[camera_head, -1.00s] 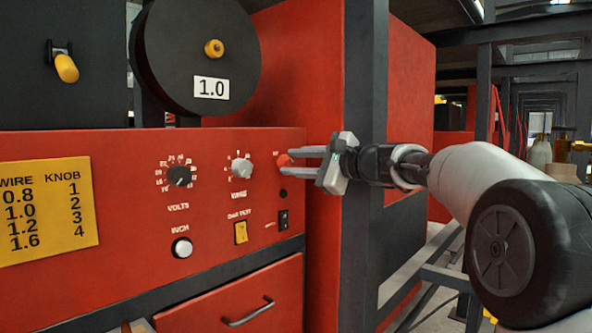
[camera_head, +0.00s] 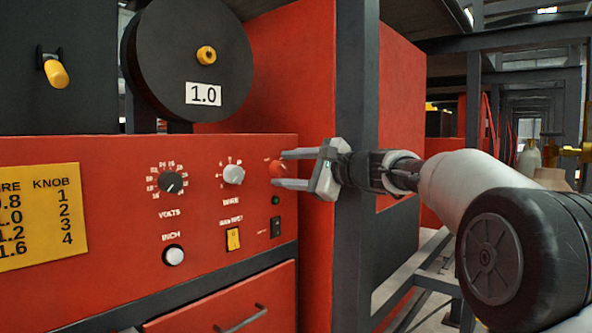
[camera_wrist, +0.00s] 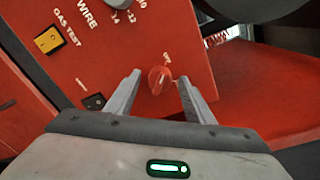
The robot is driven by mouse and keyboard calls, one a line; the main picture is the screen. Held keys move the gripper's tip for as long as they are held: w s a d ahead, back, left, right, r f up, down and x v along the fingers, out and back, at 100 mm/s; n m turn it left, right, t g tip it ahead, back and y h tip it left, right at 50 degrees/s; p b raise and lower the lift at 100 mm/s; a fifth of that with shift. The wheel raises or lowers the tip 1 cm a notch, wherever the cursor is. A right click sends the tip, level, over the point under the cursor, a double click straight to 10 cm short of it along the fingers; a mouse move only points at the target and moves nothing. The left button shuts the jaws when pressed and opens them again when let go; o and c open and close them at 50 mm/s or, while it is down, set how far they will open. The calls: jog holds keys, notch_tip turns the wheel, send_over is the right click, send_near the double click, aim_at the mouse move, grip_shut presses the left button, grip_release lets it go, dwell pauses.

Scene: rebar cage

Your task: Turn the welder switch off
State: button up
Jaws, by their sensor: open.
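A red rotary knob (camera_head: 277,169), which looks like the welder switch, is at the right end of the red welder panel (camera_head: 110,210). My gripper (camera_head: 279,170) is open, with one finger above the knob and one below it. In the wrist view the knob (camera_wrist: 157,84) stands between the two fingertips (camera_wrist: 160,77), with a gap to each finger. Small white marks sit around the knob, too small to read surely. A small green lamp (camera_head: 276,200) is just below the knob in the head view.
A black rocker switch (camera_head: 276,227) and a yellow gas test switch (camera_head: 233,239) lie below. A white-grey wire knob (camera_head: 233,174) and a black volts dial (camera_head: 170,183) are to the left. A dark post (camera_head: 354,200) stands close behind my gripper.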

jog(key=v, duration=1.7)
jog(key=shift+d+b, duration=0.15)
jog(key=shift+b, duration=0.3)
jog(key=shift+s, duration=0.15)
